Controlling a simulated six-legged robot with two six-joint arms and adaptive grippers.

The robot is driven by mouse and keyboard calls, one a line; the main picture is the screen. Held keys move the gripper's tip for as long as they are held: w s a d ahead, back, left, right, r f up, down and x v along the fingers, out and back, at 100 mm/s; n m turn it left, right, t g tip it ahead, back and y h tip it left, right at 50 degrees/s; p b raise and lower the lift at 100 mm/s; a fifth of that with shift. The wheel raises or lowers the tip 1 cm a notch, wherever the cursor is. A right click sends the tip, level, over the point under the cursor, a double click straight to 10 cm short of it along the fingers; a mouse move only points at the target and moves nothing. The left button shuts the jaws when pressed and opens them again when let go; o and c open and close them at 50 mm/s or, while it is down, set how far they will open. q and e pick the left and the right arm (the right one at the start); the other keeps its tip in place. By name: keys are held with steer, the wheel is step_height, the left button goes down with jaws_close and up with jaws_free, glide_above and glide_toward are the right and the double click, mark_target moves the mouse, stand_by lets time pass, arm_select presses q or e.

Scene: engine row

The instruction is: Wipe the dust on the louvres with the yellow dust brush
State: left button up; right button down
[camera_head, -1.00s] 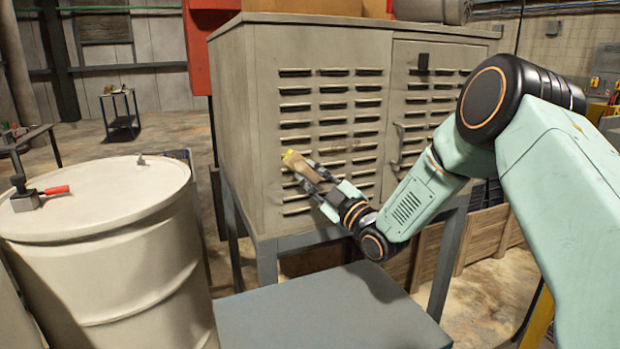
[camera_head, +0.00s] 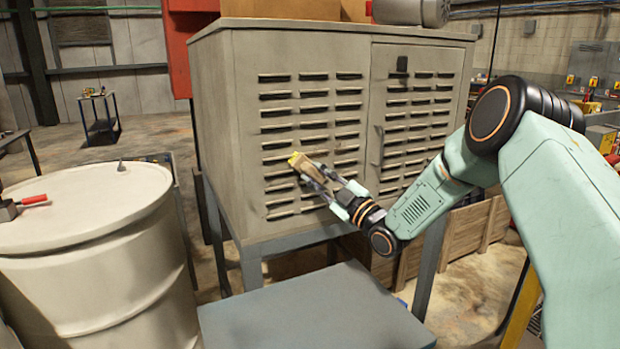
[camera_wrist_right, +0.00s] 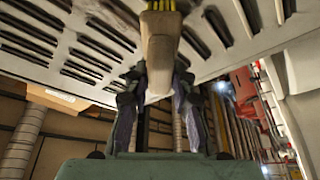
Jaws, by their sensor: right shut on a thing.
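The louvres (camera_head: 308,110) are rows of dark slots on the front of a grey-beige cabinet. A faint darker smudge (camera_head: 346,146) shows to the right of the brush. The yellow dust brush (camera_head: 306,166) has a tan handle and short yellow bristles, which point up and left at the right edge of the left louvre column. My right gripper (camera_head: 322,178) is shut on the handle. In the right wrist view the brush (camera_wrist_right: 160,50) sits between the fingers, its bristles cut off by the top edge. I cannot tell whether the bristles touch the panel. My left gripper is not in view.
The cabinet (camera_head: 215,120) stands on a grey metal frame. A blue-grey flat top (camera_head: 315,310) lies in front below it. A large cream drum (camera_head: 100,270) stands at left, with a red-handled tool (camera_head: 20,205) on it. Wooden crates (camera_head: 465,235) stand at lower right.

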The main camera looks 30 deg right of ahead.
steer(key=shift+d+r, duration=0.1)
steer(key=shift+d, duration=7.1)
steer(key=shift+s+a+r+p, duration=0.1)
steer(key=shift+a+r+p, duration=0.15)
steer(key=shift+a+p, duration=0.35)
steer(key=shift+s+a+r+p, duration=0.1)
steer(key=shift+a+r+p, duration=0.1)
steer(key=shift+a+p, duration=0.4)
steer(key=shift+s+a+r+p, duration=0.1)
steer(key=shift+a+r+p, duration=0.2)
steer(key=shift+a, duration=0.5)
steer(key=shift+a, duration=0.1)
